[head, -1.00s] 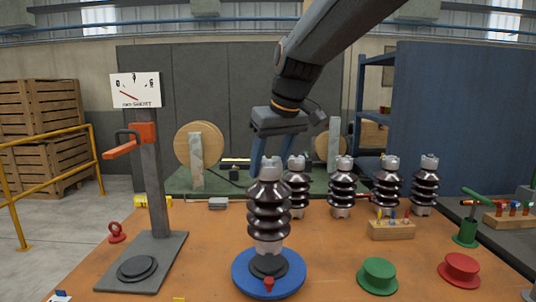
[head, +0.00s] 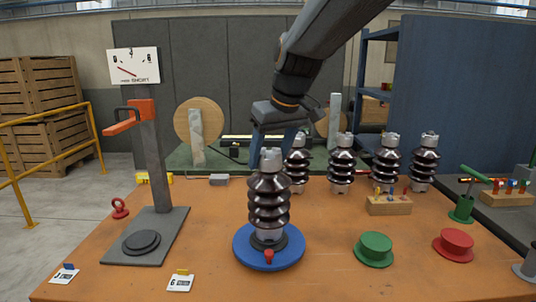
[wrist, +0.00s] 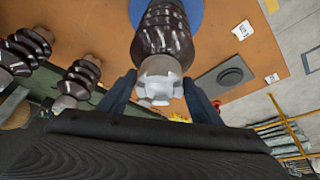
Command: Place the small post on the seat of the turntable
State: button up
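A dark brown ribbed post (head: 268,203) with pale end caps stands upright on the blue turntable (head: 241,255), over its dark round seat (head: 286,247). The wrist view shows the post (wrist: 163,35) from its top end, with its pale cap (wrist: 159,85) between my two fingers. My gripper (head: 273,147) is at the height of the post's top, partly hidden behind it. In the wrist view my gripper (wrist: 160,98) is open, with a gap on each side of the cap. A red knob (head: 268,256) is at the turntable's front.
Several similar ribbed posts (head: 341,165) stand in a row behind, to the right. A gauge stand (head: 157,180) with an orange arm is left. A green spool (head: 374,247), a red spool (head: 455,243) and a wooden block (head: 389,206) are right. Cards (head: 180,283) lie front left.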

jog(key=shift+o, duration=0.9)
jog(key=shift+r, duration=0.2)
jog(key=b+v, duration=0.1)
jog(key=v, duration=1.1)
jog(key=s+d+f+m+g+h, duration=0.1)
jog(key=s+d+f+m, duration=0.2)
jog(key=f, duration=0.7)
jog(key=s+d+f+g+h, duration=0.15)
jog(key=d+f, duration=0.35)
jog(key=f, duration=0.5)
jog(key=s+d+f+m, duration=0.1)
jog(key=s+d+f, duration=0.1)
jog(key=s+f, duration=0.2)
jog(key=s+d+f+m+g, duration=0.1)
jog(key=s+d+f, duration=0.1)
jog(key=s+f, duration=0.3)
jog(key=s+d+f+m, duration=0.1)
jog(key=s+d+f, duration=0.1)
jog(key=s+f, duration=0.3)
jog(key=shift+d+f, duration=0.2)
jog(key=shift+f, duration=0.4)
